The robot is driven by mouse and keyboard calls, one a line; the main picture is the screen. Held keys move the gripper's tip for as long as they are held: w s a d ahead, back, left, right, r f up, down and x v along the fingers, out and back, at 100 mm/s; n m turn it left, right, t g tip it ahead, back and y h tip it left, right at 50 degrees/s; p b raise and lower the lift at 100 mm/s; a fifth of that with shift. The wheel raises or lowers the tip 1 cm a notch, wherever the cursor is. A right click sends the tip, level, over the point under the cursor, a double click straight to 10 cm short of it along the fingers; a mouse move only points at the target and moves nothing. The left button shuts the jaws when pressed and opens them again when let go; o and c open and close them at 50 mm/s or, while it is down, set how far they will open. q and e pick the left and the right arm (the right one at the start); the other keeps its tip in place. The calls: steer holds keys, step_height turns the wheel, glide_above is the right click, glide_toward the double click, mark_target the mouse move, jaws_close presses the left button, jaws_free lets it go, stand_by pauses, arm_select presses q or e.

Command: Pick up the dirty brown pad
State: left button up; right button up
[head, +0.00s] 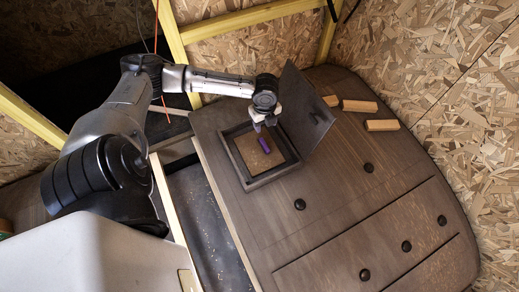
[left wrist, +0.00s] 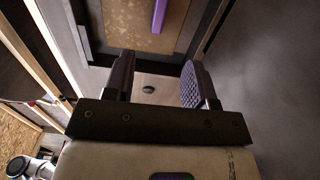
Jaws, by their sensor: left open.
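A brown speckled pad (head: 251,157) lies flat in a dark open box (head: 272,177) on the wooden top. A purple bar (head: 264,145) rests on the pad; I cannot tell if the two are joined. In the left wrist view the pad (left wrist: 122,28) and the purple bar (left wrist: 159,15) show at the top, beyond the fingers. My left gripper (head: 265,124) is above the box's far part, beside its raised lid. Its two fingers (left wrist: 158,82) are apart with nothing between them. My right gripper is in neither view.
The box's dark lid (head: 305,110) stands up at its right. Several wooden blocks (head: 359,105) lie behind the lid. Dark round knobs (head: 300,204) sit on the wooden top (head: 330,235). An open drawer (head: 207,225) is at the left. Chipboard walls (head: 465,100) close in behind.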

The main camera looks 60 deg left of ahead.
arm_select(q)
glide_above(264, 144)
step_height(264, 144, down, 8)
steer(key=shift+a+f+b, duration=0.15)
steer(key=shift+b, duration=0.3)
steer(key=shift+d+f, duration=0.15)
steer(key=shift+f, duration=1.15)
steer(key=shift+d+f, duration=0.1)
steer(key=shift+f, duration=1.2)
steer(key=shift+c, duration=0.2)
jaws_close()
